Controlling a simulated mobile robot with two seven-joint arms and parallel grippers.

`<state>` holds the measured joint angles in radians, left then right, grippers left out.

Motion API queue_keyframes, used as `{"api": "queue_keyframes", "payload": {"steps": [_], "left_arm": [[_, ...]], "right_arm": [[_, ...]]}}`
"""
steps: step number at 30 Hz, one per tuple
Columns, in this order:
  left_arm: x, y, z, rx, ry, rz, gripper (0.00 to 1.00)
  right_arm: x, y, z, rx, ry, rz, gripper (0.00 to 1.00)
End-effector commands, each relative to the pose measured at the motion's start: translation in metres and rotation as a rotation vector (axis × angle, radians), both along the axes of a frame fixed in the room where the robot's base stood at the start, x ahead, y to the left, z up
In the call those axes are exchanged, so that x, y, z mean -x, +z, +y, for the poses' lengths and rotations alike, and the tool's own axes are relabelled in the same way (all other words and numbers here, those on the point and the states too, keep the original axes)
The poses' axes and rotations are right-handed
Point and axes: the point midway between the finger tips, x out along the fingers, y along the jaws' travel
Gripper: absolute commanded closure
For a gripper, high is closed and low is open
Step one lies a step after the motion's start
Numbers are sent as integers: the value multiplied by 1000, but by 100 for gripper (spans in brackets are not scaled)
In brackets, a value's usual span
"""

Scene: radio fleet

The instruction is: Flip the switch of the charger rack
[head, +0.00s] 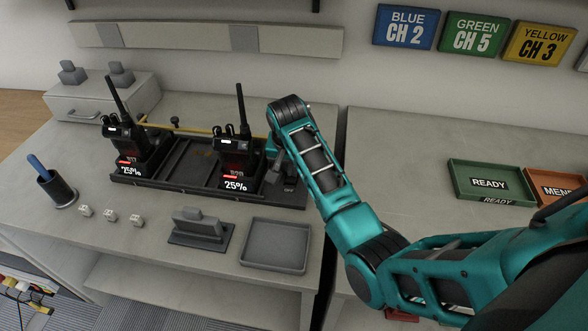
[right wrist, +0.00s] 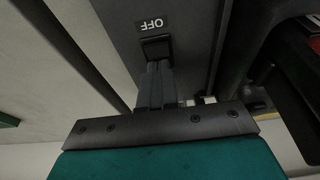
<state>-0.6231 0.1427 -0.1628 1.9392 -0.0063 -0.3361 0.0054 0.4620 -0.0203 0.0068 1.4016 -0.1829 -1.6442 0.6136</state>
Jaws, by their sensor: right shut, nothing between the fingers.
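The dark charger rack (head: 190,165) stands on the grey bench and holds two black radios, a left one (head: 124,135) and a right one (head: 236,147), each over a 25% display. My right arm reaches over the rack's right end, and my right gripper (head: 277,178) points down there, partly hidden by the arm. In the right wrist view its shut, empty fingers (right wrist: 159,72) are at the near edge of a black rocker switch (right wrist: 156,47). I cannot tell whether they touch it. An OFF label (right wrist: 152,23) lies beyond the switch. My left gripper is out of view.
In front of the rack are a small grey stand (head: 200,226), an empty grey tray (head: 275,246), several small dice and a pen cup (head: 57,189). A green READY tray (head: 490,181) and an orange tray (head: 555,186) are on the right bench.

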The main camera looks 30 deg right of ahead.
Motion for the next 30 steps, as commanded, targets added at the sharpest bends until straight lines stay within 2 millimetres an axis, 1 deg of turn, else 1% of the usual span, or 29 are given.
{"api": "queue_keyframes", "payload": {"steps": [5,18,30], "left_arm": [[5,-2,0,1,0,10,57],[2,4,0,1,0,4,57],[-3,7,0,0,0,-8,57]], "right_arm": [[1,0,0,0,0,1,100],[14,2,10,-2,1,3,100],[13,4,9,-1,0,1,100]]}}
